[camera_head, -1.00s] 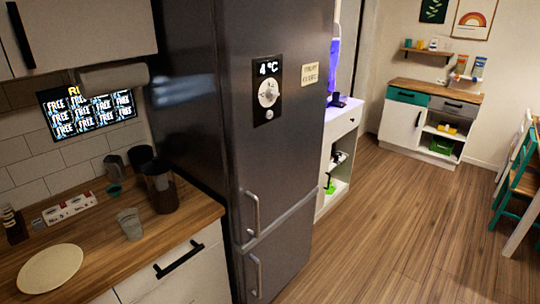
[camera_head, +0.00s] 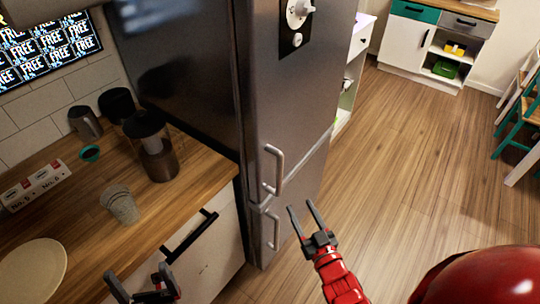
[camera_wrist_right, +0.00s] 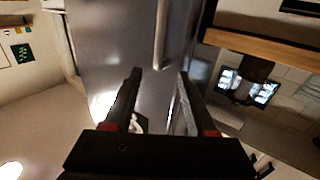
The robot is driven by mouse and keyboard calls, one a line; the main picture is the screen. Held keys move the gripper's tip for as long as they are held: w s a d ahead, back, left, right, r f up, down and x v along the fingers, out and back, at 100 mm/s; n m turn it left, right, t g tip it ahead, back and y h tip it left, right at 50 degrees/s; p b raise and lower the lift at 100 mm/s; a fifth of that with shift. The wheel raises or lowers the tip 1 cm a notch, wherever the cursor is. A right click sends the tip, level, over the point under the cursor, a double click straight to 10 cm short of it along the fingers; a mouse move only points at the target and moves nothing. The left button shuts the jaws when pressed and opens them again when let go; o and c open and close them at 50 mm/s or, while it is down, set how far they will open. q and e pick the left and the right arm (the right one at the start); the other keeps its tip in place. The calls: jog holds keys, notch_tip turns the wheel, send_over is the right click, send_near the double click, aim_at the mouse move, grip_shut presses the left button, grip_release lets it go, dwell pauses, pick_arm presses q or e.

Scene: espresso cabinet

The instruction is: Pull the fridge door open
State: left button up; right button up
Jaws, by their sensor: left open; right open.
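The grey fridge (camera_head: 293,100) stands in the middle of the head view, its doors closed. Its upper door has a vertical silver handle (camera_head: 276,170), and the lower door has another handle (camera_head: 272,230). My right gripper (camera_head: 302,212) is open and empty, just right of and in front of the handles, apart from them. In the right wrist view the gripper (camera_wrist_right: 158,75) faces the fridge front (camera_wrist_right: 112,40), with a handle (camera_wrist_right: 161,35) beyond and between the fingertips. My left gripper (camera_head: 140,280) is open and empty at the bottom left, near the counter front.
The wooden counter (camera_head: 80,215) on the left holds a plate (camera_head: 30,272), a ribbed cup (camera_head: 120,204), a dark jar (camera_head: 152,145) and a labelled box (camera_head: 36,184). The wood floor (camera_head: 400,160) right of the fridge is clear. A white cabinet (camera_head: 405,45) stands far back.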

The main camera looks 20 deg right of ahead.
aim_at(281, 170)
jog(key=w+p, duration=0.1)
jog(key=w, duration=0.4)
jog(key=w+p, duration=0.1)
jog(key=w, duration=0.5)
jog(key=w+a+p, duration=0.1)
jog(key=w, duration=0.5)
jog(key=shift+a+f, duration=0.1)
grip_shut()
dwell(0.9)
